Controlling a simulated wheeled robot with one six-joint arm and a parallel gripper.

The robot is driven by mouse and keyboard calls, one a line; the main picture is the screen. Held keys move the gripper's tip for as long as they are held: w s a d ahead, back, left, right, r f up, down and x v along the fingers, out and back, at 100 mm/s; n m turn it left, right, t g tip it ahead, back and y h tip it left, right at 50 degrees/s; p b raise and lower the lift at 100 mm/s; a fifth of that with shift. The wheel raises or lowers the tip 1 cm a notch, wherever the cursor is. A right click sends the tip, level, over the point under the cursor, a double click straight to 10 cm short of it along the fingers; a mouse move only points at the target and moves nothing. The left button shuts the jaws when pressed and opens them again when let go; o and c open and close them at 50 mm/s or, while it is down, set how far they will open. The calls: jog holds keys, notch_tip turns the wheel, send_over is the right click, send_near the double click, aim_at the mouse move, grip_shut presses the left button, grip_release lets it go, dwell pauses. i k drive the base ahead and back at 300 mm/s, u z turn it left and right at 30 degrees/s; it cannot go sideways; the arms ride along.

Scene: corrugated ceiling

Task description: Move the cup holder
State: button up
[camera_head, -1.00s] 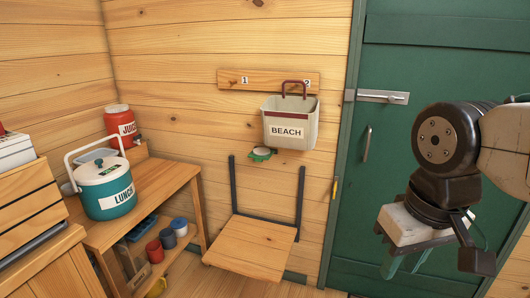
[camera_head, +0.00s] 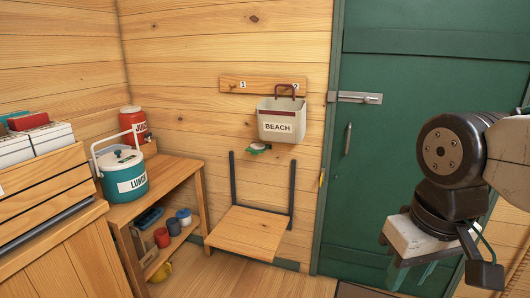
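A small green ring-like fitting (camera_head: 258,149), which looks like the cup holder, sits on the plank wall just below the left part of the white BEACH bin (camera_head: 281,127). Its details are too small to make out, and I cannot tell how it is fixed. My gripper (camera_head: 412,274) hangs at the lower right in front of the green door, well apart from the fitting. Its fingers are partly hidden and blend with the door, so their opening is unclear.
The bin hangs from a board (camera_head: 250,86) marked 1 and 2. A wooden fold-down seat (camera_head: 249,233) juts out below. At left, a bench (camera_head: 170,190) holds a teal LUNCH cooler (camera_head: 124,178) and a red JUICE jug (camera_head: 133,124), with cups underneath. The green door (camera_head: 420,75) is shut.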

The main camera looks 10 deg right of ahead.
aim_at(254, 148)
jog(key=u, duration=0.5)
jog(key=i, duration=0.7)
jog(key=u, duration=0.45)
jog(key=i, duration=0.75)
jog(key=z, duration=0.65)
jog(key=i, duration=1.05)
jog(key=z, duration=0.6)
jog(key=k, duration=1.2)
jog(key=z, duration=0.6)
